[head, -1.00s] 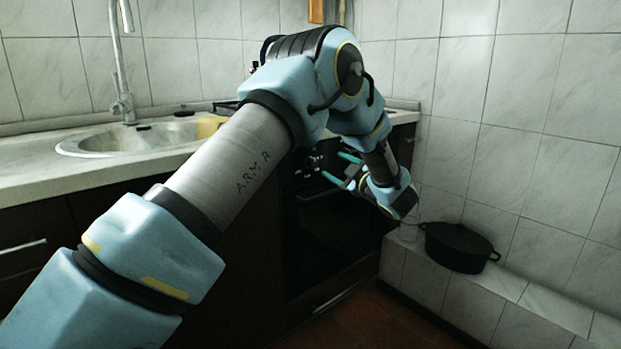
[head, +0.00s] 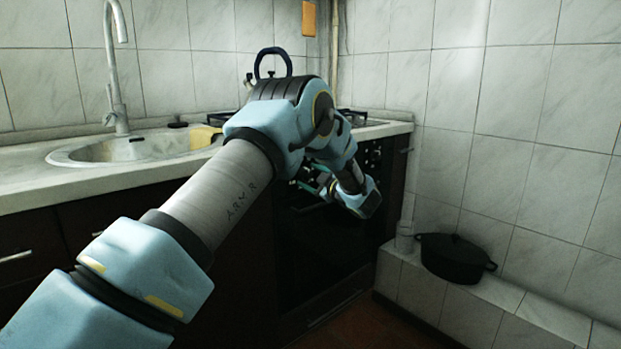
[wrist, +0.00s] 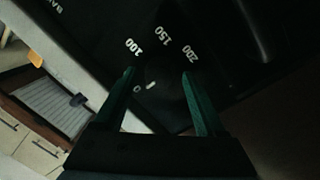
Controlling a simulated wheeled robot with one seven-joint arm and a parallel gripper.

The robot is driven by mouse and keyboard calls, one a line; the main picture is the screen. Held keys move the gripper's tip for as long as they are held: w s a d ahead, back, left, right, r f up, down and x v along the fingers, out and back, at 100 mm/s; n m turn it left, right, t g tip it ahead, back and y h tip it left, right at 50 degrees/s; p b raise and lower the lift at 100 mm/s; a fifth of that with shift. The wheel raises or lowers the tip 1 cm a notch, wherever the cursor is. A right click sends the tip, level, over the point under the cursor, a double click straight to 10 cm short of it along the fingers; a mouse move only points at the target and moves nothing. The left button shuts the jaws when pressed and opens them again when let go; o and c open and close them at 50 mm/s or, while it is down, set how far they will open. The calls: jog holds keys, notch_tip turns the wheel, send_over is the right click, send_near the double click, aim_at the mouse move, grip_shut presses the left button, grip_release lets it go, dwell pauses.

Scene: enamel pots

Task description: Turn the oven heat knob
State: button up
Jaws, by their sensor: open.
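The oven (head: 318,250) is dark, set in the counter's front at the centre of the head view. Its control panel shows some knobs (head: 375,156) right of my arm. In the wrist view the black panel has white numbers 100, 150 and 200 (wrist: 190,52) around the dark heat knob, which has a small white mark (wrist: 150,86). The knob's outline is hard to make out against the panel. My gripper (wrist: 157,74) is open, with its green fingers on either side of the mark. It also shows at the oven front in the head view (head: 326,188). Contact cannot be told.
A black lidded pot (head: 455,258) stands on the tiled ledge (head: 515,293) to the right. A sink (head: 125,150) with a tap is at left. A kettle handle (head: 273,58) shows behind my arm. The floor before the oven is partly visible.

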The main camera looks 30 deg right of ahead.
grip_shut()
dwell(0.7)
